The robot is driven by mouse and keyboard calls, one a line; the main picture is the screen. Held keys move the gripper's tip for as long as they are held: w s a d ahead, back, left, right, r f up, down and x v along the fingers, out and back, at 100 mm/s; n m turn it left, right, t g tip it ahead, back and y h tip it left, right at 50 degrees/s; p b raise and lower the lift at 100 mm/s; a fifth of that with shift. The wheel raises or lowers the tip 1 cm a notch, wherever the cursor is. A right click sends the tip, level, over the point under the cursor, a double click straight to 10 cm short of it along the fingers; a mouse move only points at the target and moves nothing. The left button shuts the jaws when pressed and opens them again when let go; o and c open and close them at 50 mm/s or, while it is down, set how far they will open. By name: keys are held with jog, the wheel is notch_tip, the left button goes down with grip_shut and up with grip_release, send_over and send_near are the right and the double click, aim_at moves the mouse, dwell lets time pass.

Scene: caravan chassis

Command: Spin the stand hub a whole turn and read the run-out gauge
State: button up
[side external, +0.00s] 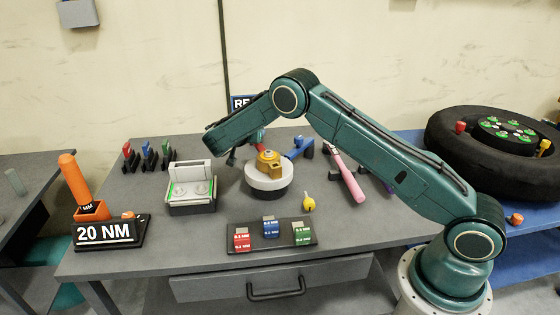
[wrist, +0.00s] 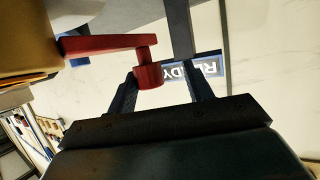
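The stand hub (side external: 268,158) is a brass-yellow piece on a round white and black stand (side external: 268,183) in mid-table. Its yellow side (wrist: 28,40) fills the upper left of the wrist view. A red crank arm (wrist: 105,45) reaches out from the hub and ends in a round red knob (wrist: 149,76). My gripper (wrist: 165,78) is open; the knob shows between its fingers, closer to the left one. I cannot tell whether a finger touches it. In the side view my gripper (side external: 233,157) is left of the hub, partly hidden. No run-out gauge reading is legible.
A blue fixture (side external: 299,147) stands right behind the hub. A READY sign (wrist: 207,68) is behind.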

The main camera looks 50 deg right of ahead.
jog(key=a+n+t+y, duration=0.5)
jog(key=a+n+t, duration=0.1)
jog(key=r+v, duration=0.1)
jog(key=v, duration=1.3)
jog(key=s+r+g+y, duration=0.1)
jog(key=s+r+g, duration=0.1)
jog(key=s+r, duration=0.2)
jog(key=s+r+n+g+y, duration=0.1)
jog(key=s+r, duration=0.4)
jog(key=s, duration=0.5)
jog(key=shift+s+d+g+y, duration=0.2)
jog(key=shift+d+g+y, duration=0.25)
jog(key=shift+y, duration=0.25)
